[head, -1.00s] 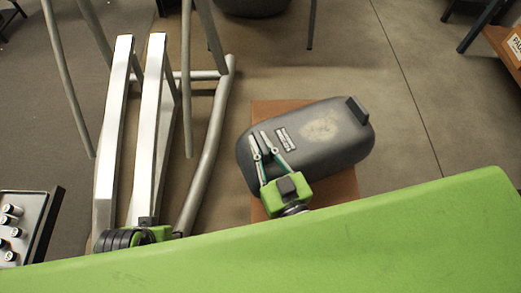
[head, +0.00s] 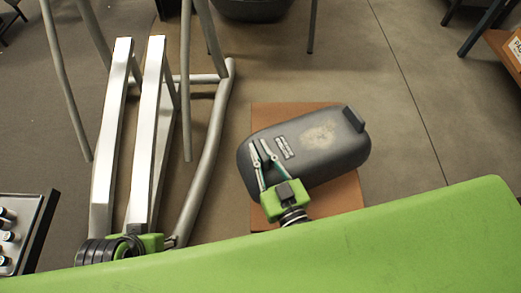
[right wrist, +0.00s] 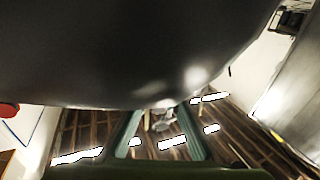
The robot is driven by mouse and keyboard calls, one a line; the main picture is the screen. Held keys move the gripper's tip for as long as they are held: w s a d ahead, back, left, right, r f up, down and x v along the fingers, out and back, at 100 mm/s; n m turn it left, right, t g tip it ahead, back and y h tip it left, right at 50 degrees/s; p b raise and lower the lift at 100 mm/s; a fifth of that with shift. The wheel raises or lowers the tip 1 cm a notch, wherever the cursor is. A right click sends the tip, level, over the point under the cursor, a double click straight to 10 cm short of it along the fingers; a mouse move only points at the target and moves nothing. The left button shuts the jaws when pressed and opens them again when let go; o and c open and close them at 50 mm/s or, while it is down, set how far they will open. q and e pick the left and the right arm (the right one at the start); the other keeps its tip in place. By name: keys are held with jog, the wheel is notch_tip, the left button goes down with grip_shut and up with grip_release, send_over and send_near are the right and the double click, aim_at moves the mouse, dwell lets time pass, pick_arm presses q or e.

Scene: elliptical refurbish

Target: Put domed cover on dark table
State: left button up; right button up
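The domed cover (head: 318,150) is dark grey and rounded, with a worn pale patch and a raised tab at its right end. In the head view it lies over a brown-orange box-like support (head: 345,192). My right gripper (head: 259,146) overlaps the cover's left part, fingers apart. In the right wrist view a large dark surface (right wrist: 140,55) fills the top, with the two fingers below it; whether they touch it is unclear. My left gripper (head: 172,241) is at lower left, its fingers not clearly visible. I cannot tell which surface is the dark table.
Silver metal bars (head: 153,130) and grey tubes (head: 212,150) stand left of the cover. A dark-edged tray (head: 36,232) with small items is at lower left. An orange surface (head: 500,52) is at upper right. Floor right of the cover is clear.

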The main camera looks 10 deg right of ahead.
jog(key=shift+o, duration=1.4)
jog(key=shift+r, duration=0.15)
